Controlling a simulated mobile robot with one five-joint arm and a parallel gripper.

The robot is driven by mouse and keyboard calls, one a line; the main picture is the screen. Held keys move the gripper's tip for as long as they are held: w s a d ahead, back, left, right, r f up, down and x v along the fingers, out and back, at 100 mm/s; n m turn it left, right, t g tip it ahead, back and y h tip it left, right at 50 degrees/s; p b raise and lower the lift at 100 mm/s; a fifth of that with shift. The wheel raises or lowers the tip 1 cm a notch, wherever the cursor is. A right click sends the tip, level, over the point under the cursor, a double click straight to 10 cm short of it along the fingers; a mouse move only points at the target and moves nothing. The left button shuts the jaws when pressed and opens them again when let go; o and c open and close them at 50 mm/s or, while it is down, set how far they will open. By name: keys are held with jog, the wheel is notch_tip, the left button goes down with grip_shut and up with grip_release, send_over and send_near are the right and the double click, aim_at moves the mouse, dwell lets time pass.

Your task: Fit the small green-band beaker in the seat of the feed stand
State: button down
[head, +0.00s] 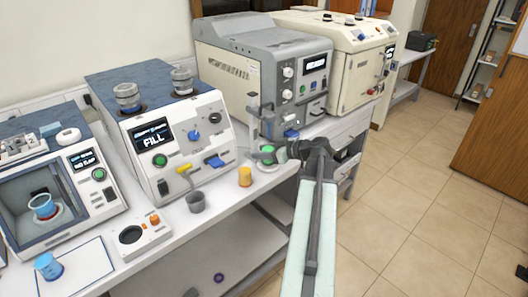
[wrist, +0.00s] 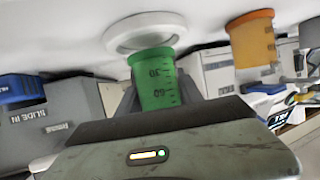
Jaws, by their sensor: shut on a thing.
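The small green beaker (head: 268,150) is at the white ring-shaped seat (head: 264,167) of the feed stand on the bench. In the wrist view the green beaker (wrist: 156,84) stands between my fingers, its end against or just off the white seat ring (wrist: 140,33); I cannot tell if it is fully inside. My gripper (head: 279,151) is shut on the beaker, reaching in from the right. The wrist view shows the bench at the top. The grey post (head: 254,112) rises behind the beaker. My fingers hide part of its sides.
The bench front edge lies close below the seat.

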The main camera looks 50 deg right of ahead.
jog(key=shift+f, duration=0.1)
dwell(0.8)
jog(key=shift+f+b, duration=0.65)
jog(key=shift+b, duration=0.15)
jog(key=c, duration=0.7)
grip_release()
jog(key=p+v, duration=0.3)
jog(key=v, duration=0.4)
jog(key=shift+d+r, duration=0.1)
jog(key=shift+r, duration=0.05)
jog(key=shift+s, duration=0.35)
